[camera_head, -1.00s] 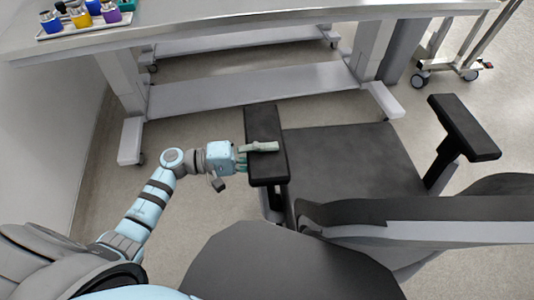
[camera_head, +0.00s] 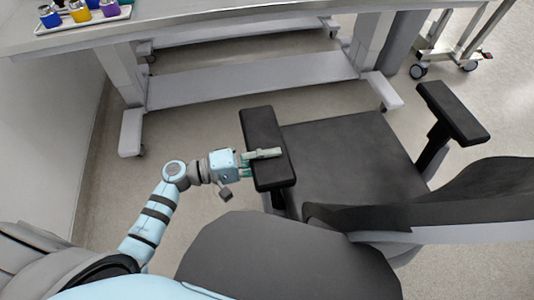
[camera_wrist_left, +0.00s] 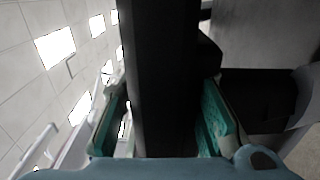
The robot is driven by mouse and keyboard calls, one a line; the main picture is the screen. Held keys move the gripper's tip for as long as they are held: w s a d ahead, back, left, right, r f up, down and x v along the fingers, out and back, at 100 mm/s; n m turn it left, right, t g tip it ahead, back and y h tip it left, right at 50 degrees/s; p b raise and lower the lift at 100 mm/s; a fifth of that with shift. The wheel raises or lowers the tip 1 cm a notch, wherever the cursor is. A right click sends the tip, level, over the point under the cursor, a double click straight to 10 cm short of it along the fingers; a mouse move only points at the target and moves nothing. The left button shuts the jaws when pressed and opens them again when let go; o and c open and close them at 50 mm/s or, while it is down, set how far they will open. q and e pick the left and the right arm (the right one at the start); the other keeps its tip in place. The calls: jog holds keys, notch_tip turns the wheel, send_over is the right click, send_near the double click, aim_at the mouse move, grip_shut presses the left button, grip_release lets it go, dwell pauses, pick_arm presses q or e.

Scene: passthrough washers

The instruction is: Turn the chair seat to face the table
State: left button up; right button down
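The black office chair shows in the head view, with its seat (camera_head: 350,155) below the table's front edge and its backrest (camera_head: 450,195) nearer to me. The seat's front edge points toward the table (camera_head: 250,25), a little askew. My left gripper (camera_head: 262,154) is on the chair's left armrest (camera_head: 261,122), with one finger across its top. In the left wrist view, the dark armrest (camera_wrist_left: 160,80) runs between the two teal finger pads, close to both. The far finger is hidden in the head view. My right gripper is not in view.
A tray (camera_head: 85,22) with several colored bottles stands on the table's left end. Table legs and a low crossbar (camera_head: 250,80) stand beyond the chair. A wheeled cart (camera_head: 450,45) is at upper right. A wall (camera_head: 45,130) closes the left side.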

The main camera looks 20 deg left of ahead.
pick_arm(q)
jog(key=o, duration=0.3)
jog(key=v, duration=1.2)
jog(key=shift+w, duration=0.1)
